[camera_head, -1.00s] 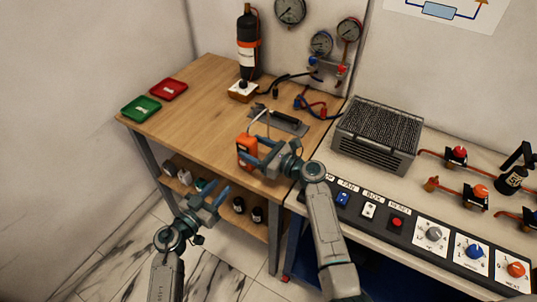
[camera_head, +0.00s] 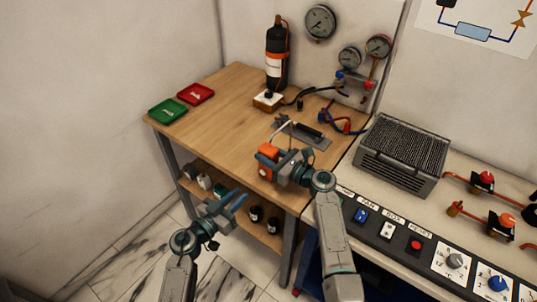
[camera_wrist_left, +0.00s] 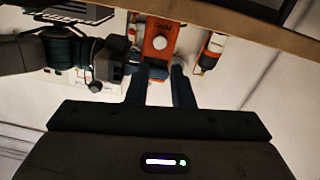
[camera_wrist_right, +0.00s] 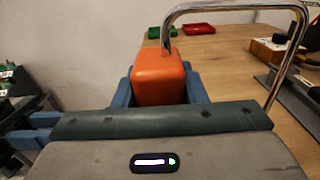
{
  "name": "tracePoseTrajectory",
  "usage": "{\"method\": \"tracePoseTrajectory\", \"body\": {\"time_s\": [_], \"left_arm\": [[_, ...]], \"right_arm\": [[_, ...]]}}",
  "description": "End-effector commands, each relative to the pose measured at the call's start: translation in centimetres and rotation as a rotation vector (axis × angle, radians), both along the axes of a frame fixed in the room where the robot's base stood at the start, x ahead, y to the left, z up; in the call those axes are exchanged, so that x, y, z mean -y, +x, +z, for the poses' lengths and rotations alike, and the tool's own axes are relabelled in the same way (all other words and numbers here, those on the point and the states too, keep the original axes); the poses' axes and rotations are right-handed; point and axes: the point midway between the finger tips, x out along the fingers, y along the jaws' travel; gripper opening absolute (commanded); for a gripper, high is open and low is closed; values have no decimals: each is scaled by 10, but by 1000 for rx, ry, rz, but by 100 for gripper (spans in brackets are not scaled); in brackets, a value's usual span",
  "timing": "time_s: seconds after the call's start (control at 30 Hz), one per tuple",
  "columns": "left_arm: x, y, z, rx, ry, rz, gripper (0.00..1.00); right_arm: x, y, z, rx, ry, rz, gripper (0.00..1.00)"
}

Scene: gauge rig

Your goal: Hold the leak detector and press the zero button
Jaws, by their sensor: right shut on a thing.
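The leak detector (camera_head: 266,165) is an orange box with a curved metal tube, near the front edge of the wooden workbench. My right gripper (camera_head: 270,156) is shut on it; in the right wrist view the orange body (camera_wrist_right: 159,78) sits between the blue fingers. In the left wrist view the detector's front (camera_wrist_left: 158,36) shows a round pale button (camera_wrist_left: 158,44). My left gripper (camera_head: 240,199) is open and empty, lower than the detector in the head view and apart from it. In the left wrist view its fingertips (camera_wrist_left: 158,75) point towards the detector's face.
The wooden workbench (camera_head: 222,107) carries green (camera_head: 167,111) and red (camera_head: 196,93) trays, a black bottle (camera_head: 277,60) and a grey plate (camera_head: 318,138). A control panel (camera_head: 400,240) with switches and knobs stands at right. The bench's left middle is clear.

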Motion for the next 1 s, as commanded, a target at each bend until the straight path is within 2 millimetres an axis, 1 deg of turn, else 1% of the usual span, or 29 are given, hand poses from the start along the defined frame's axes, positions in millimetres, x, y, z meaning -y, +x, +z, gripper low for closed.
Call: {"method": "tracePoseTrajectory", "body": {"time_s": [0.03,0.1,1.0], "left_arm": [[0,0,0,0,0,0,11],[0,0,0,0,0,0,0],[0,0,0,0,0,0,0]], "right_arm": [[0,0,0,0,0,0,4],[0,0,0,0,0,0,4],[0,0,-1,-1,-1,0,4]]}}
